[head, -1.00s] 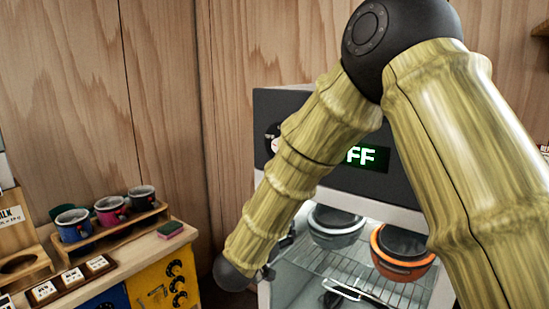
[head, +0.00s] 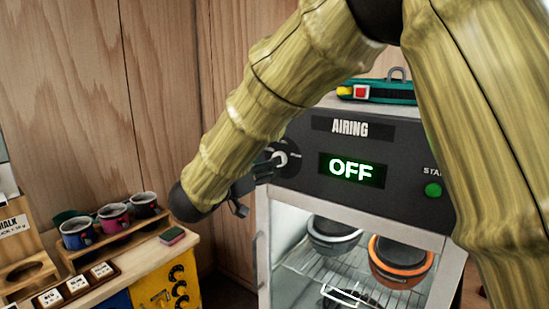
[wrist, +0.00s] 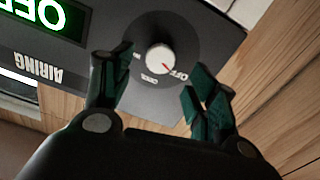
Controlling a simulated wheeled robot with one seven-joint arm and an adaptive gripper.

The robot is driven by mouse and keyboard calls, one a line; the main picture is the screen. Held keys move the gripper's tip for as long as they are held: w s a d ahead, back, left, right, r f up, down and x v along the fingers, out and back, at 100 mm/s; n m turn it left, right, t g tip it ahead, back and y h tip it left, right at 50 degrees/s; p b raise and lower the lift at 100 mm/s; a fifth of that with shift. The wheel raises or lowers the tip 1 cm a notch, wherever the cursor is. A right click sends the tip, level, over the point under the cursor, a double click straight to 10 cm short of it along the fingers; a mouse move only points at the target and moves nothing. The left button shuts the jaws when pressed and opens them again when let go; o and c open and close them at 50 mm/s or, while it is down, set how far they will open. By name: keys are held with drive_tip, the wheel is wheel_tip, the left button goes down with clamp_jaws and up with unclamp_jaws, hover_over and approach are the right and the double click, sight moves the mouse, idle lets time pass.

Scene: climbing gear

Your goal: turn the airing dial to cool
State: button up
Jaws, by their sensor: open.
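The airing dial (head: 283,158) is on the left of the dark airing panel (head: 400,195), whose green display (head: 352,170) reads OFF. In the wrist view the dial's pale knob (wrist: 160,58) has a red mark pointing at the OFF label. Another small label on the dial plate is upside down and hard to read. My gripper (wrist: 160,92) is open and empty. Its two dark green fingers are on either side of the knob and a little short of it in the picture. In the head view my gripper (head: 255,180) is at the panel's left edge, partly hidden by my arm.
Below the panel is a lit cabinet with a wire rack (head: 350,265), a grey pot (head: 333,235) and an orange pot (head: 400,262). A green start button (head: 433,190) is at the panel's right. A teal item (head: 385,92) lies on top. Mugs (head: 112,217) stand on the left counter.

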drive_tip(key=shift+p+x, duration=0.65)
drive_tip(key=shift+x, duration=1.85)
drive_tip(key=c, duration=1)
drive_tip(key=shift+c, duration=0.2)
drive_tip(key=shift+f+m+b, duration=0.15)
drive_tip(key=shift+m+b, duration=0.15)
drive_tip(key=shift+b, duration=0.2)
drive_tip(key=m+b, duration=1.3)
drive_tip(key=b, duration=0.3)
